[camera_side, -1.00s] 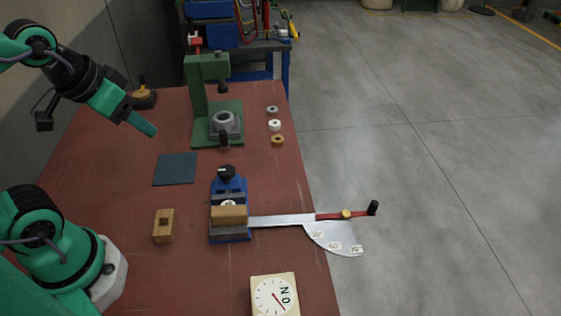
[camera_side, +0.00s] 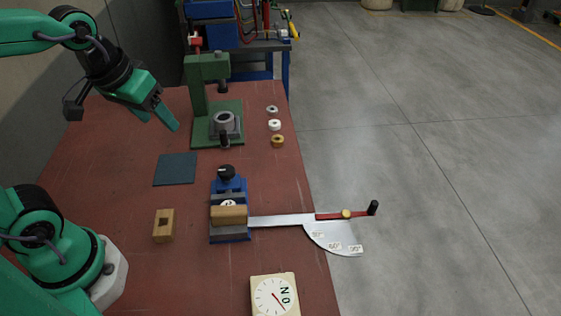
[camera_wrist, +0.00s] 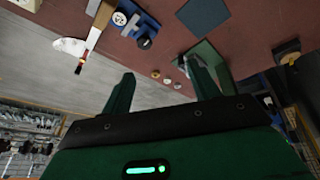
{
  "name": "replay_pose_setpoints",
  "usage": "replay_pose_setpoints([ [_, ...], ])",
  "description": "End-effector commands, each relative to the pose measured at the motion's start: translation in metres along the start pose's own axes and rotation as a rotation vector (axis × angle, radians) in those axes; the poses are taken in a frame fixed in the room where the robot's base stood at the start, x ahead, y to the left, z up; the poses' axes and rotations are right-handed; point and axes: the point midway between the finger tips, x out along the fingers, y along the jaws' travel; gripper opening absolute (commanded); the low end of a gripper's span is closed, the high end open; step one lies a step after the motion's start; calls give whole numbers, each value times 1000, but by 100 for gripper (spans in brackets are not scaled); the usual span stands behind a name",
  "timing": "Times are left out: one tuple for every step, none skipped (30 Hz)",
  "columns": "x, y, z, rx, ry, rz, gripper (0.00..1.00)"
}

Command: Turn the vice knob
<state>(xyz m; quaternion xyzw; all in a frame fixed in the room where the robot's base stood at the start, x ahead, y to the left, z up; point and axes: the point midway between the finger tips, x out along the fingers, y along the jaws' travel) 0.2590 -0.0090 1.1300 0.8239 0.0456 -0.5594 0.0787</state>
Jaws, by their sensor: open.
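The vice (camera_side: 229,236) is a blue block on the red-brown table, with a wooden piece (camera_side: 229,214) across its front. The black vice knob (camera_side: 226,172) sits at its far end, with a pointed tip upward. In the wrist view the knob (camera_wrist: 144,42) shows beside the blue of the vice, clear of the fingers. My gripper (camera_side: 159,119) is open and empty, raised above the table's far left, beyond and left of the knob and well apart from it. In the wrist view my gripper (camera_wrist: 160,68) shows two spread green fingers.
A green press (camera_side: 197,95) stands beyond the vice, with several rings (camera_side: 274,125) to its right. A lever with a red handle (camera_side: 330,216) extends right past the table edge. A dark mat (camera_side: 175,169), wooden block (camera_side: 163,226) and dial block (camera_side: 274,296) lie around.

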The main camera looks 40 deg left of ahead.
Motion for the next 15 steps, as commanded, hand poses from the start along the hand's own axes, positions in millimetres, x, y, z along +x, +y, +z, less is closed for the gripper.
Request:
replay_pose_setpoints([
  [6,3,-5,-28,-24,-3,61],
  [9,5,-7,-47,-37,-5,61],
  [13,7,-11,-73,-52,-8,61],
  [16,8,-13,-92,-64,-11,61],
  [20,10,-16,-111,-75,-14,61],
  [24,12,-19,-137,-90,-18,61],
  [28,14,-21,-156,-102,-22,61],
  [32,16,-24,-175,-114,-26,61],
  [37,18,-26,-200,-129,-31,61],
  [41,20,-28,-219,-140,-36,61],
  [45,22,-31,-239,-151,-41,61],
  [51,24,-33,-264,-166,-48,61],
  [55,26,-35,-283,-177,-54,61],
  [59,28,-37,-301,-187,-59,61],
  [65,30,-39,-326,-201,-68,61],
])
